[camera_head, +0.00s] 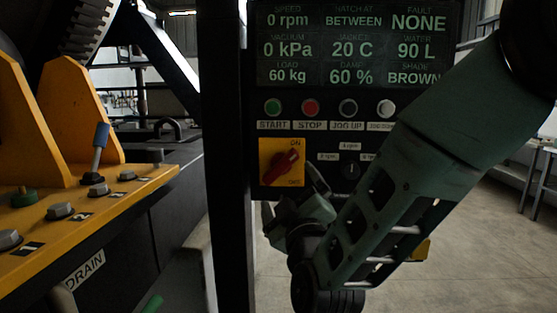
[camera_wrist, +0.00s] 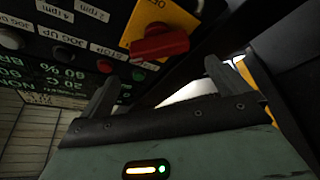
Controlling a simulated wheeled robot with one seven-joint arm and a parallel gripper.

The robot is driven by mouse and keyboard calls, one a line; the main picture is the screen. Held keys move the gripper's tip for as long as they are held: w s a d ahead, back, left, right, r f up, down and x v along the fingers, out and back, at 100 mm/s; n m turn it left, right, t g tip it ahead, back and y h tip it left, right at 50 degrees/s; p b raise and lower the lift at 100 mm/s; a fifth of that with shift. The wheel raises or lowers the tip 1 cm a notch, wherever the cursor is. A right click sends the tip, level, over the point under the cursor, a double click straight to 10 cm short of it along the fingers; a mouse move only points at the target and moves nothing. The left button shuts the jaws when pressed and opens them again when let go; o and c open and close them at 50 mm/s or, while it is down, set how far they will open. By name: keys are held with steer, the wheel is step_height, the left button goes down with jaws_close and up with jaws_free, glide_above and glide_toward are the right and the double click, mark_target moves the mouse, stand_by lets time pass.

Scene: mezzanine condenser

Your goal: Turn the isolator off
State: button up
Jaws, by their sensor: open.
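The isolator is a yellow plate (camera_head: 267,152) with a red rotary handle (camera_head: 283,165), on the lower left of the dark control panel. "ON" is marked at its top right and "OFF" at its bottom right; the handle lies slantwise, from lower left to upper right. In the wrist view the yellow plate (camera_wrist: 150,14) and red handle (camera_wrist: 160,45) are at the top middle, beyond my fingers. My gripper (camera_wrist: 160,82) is open and empty, with its two fingers apart and the handle ahead of the gap. In the head view my wrist hangs below and right of the isolator.
The panel holds a green START button (camera_head: 272,107), a red STOP button (camera_head: 310,107), two jog buttons and a black speed knob (camera_head: 349,171). A display (camera_head: 350,45) is above. A dark post (camera_head: 226,160) stands left, beside a yellow machine frame (camera_head: 90,200) with a blue-handled lever (camera_head: 100,140).

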mark_target(280, 170)
steer(key=p+x, duration=0.3)
steer(key=x, duration=0.7)
steer(key=shift+f, duration=0.1)
steer(key=c, duration=0.7)
